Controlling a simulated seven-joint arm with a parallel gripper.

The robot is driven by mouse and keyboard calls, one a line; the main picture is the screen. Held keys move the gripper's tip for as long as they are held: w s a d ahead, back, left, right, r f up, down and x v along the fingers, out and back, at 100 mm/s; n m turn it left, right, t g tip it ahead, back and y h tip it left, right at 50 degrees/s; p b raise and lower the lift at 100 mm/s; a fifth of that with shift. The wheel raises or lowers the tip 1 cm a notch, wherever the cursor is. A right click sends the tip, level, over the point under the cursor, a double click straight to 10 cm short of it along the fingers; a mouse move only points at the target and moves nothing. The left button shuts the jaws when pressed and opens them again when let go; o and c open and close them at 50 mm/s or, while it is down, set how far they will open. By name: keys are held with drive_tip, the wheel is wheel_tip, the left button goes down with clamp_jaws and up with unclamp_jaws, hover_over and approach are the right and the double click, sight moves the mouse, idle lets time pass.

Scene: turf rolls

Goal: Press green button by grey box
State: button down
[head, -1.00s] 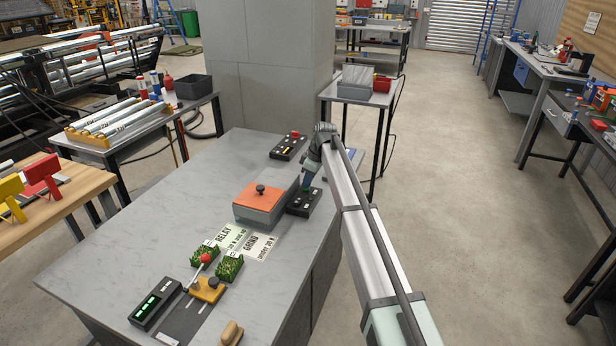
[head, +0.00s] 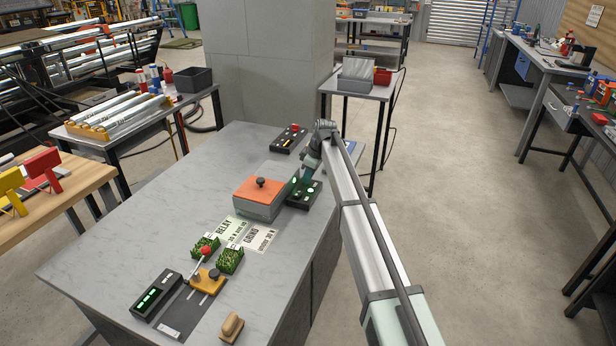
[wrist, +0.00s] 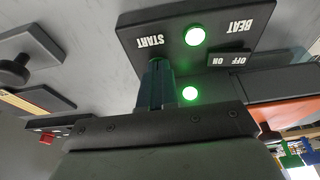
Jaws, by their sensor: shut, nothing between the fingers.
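The grey box (head: 258,210) with an orange lid and dark knob stands on the marbled grey bench. A black control panel (head: 308,202) lies just right of it. The wrist view shows the panel (wrist: 140,30) close up, with START and BEAT labels, an OFF/ON piece (wrist: 229,58) and two lit green round lights, an upper one (wrist: 195,36) and a lower one (wrist: 190,93). My gripper (wrist: 155,66) is shut and empty, its tips at the panel beside the START label. Whatever lies under the tips is hidden, so I cannot tell contact.
Behind is another black panel with a red button (head: 295,128). Nearer are the RELAY and GRIND cards (head: 262,238), turf pieces (head: 230,261), a red-knobbed lever (head: 205,251), a lit display box (head: 156,296) and a wooden stamp (head: 231,327). The bench's left side is clear.

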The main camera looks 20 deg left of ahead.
drive_tip(key=a+v, duration=0.1)
drive_tip(key=v, duration=1.2)
drive_tip(key=shift+r, duration=0.6)
drive_tip(key=s+d+f+m+h, duration=0.1)
drive_tip(key=s+d+f+m, duration=0.25)
drive_tip(key=d+f, duration=0.75)
drive_tip(key=s+d+f+m, duration=0.3)
drive_tip(key=d+f+m, duration=0.1)
drive_tip(key=d+f, duration=0.7)
drive_tip(key=s+d+f+m+h, duration=0.1)
drive_tip(key=s+d+f+m, duration=0.55)
drive_tip(key=s+d, duration=0.7)
drive_tip(key=s+d+f+m+h, duration=0.1)
drive_tip(key=s+d+f+m, duration=0.3)
drive_tip(key=s+d+f, duration=0.7)
drive_tip(key=s+d+f+g, duration=0.1)
drive_tip(key=s+f+g, duration=0.1)
drive_tip(key=s+f, duration=0.4)
drive_tip(key=s+d+f+g, duration=0.1)
drive_tip(key=s+f, duration=0.5)
drive_tip(key=s, duration=0.8)
drive_tip(key=s+d+f+g, duration=0.1)
drive_tip(key=s+f+g, duration=0.2)
drive_tip(key=s+f, duration=0.4)
drive_tip(key=s, duration=0.3)
drive_tip(key=shift+g, duration=0.4)
